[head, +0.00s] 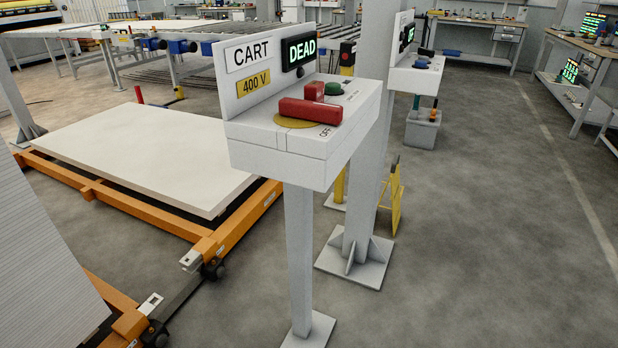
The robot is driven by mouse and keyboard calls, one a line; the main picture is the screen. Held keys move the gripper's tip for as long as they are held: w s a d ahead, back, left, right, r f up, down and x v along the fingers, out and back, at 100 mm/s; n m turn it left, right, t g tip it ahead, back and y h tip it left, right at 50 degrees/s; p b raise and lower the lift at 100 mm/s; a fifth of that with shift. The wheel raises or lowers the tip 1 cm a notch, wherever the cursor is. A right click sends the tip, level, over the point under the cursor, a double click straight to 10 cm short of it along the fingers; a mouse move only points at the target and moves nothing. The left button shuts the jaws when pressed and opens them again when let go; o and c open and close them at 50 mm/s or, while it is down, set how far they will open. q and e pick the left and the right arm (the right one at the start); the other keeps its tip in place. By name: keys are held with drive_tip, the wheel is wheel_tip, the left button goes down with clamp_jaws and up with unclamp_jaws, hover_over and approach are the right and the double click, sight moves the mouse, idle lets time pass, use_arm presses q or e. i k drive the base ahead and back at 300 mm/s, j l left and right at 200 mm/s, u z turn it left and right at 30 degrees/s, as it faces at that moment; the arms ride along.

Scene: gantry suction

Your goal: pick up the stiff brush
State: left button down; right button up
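I cannot make out a stiff brush for certain in the head view. A small grey bin (422,130) hangs or stands by the column at the middle right, with thin orange and dark upright items (434,110) sticking out of it. They are too small to tell what they are. Neither of my grippers shows in the head view.
A control pedestal (300,150) marked CART, 400 V and DEAD, with a red handle (310,110), stands close in front. A grey column (365,210) is behind it. Orange frames with a pale panel (150,155) fill the left. The floor (500,230) at right is clear.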

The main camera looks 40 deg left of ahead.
sight(433, 114)
drive_tip(key=i+l+z, duration=0.1)
drive_tip(key=i, duration=0.25)
drive_tip(key=i+l+z, duration=0.1)
drive_tip(key=i, duration=1.5)
drive_tip(key=i+l+u, duration=0.1)
drive_tip(key=i, duration=1.1)
drive_tip(key=i+u, duration=0.8)
drive_tip(key=i+l+u, duration=0.3)
drive_tip(key=u, duration=0.15)
drive_tip(key=i+l+u, duration=1.3)
drive_tip(key=l, duration=0.15)
drive_tip(key=k+z, duration=0.1)
drive_tip(key=z, duration=1.15)
drive_tip(key=i, duration=0.1)
